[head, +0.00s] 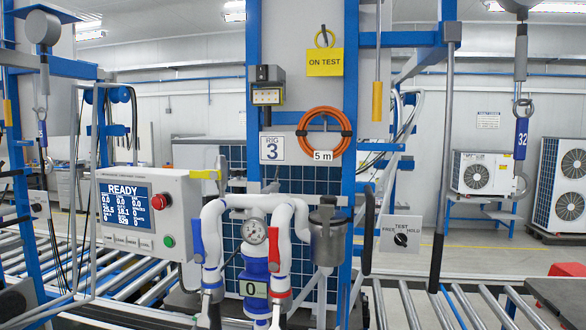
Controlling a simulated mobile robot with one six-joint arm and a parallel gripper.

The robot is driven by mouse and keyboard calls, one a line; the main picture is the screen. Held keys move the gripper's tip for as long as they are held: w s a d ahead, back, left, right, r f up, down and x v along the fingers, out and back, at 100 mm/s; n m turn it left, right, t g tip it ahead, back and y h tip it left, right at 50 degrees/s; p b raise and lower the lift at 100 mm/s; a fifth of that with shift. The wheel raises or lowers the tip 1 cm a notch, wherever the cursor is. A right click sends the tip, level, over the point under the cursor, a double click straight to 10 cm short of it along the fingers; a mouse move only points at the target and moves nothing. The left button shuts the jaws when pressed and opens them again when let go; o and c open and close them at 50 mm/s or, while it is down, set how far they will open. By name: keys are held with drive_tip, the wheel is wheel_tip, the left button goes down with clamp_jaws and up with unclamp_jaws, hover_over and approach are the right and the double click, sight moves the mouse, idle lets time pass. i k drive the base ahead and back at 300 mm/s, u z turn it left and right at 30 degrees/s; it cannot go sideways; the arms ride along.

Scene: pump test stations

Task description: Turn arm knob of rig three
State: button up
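The knob's exact setting is too small to read. I see no label "arm" on it. My gripper is not in view.
White pipework with a gauge (253,231), a blue-handled valve, a red-handled valve (280,283) and a metal canister (328,238) stands in front. Dark hanging handles (367,232) (437,262) flank the knob panel. Roller conveyors (410,305) run across below.

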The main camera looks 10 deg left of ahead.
sight(238, 172)
drive_tip(key=z, duration=2.05)
drive_tip(key=k, duration=2.55)
drive_tip(key=u, duration=1.95)
drive_tip(key=i, duration=1)
drive_tip(key=u, duration=0.05)
